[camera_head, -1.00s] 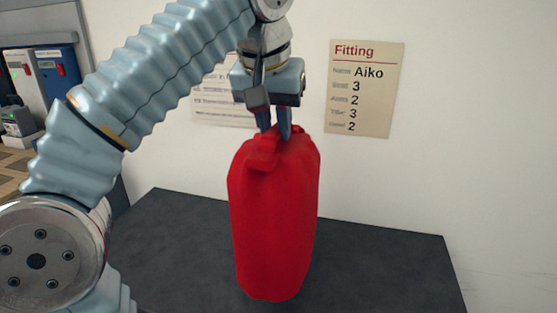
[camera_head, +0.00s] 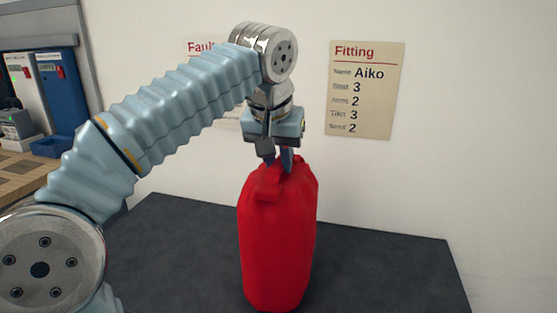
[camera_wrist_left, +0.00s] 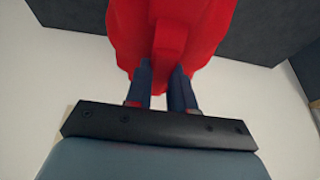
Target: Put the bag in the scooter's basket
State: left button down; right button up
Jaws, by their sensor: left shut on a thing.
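The bag (camera_head: 278,240) is a tall red sack, upright, with a strap at its top. My left gripper (camera_head: 279,160) is above it, shut on the strap at the top of the bag. In the left wrist view the bag (camera_wrist_left: 205,25) fills the top middle, with the two fingers of my left gripper (camera_wrist_left: 160,75) against its strap. The bag is in front of the dark table; I cannot tell whether its base touches the top. No scooter or basket shows. My right gripper is not in view.
The dark table top (camera_head: 390,265) is bare to the right of the bag. A white wall behind carries a "Fitting" sheet (camera_head: 364,90) and another sheet partly behind my arm. Blue and white cabinets (camera_head: 62,90) stand at the far left.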

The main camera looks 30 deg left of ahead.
pick_arm(q)
jog(key=shift+f, duration=0.1)
jog(key=c, duration=1)
grip_release()
jog(key=shift+o, duration=0.2)
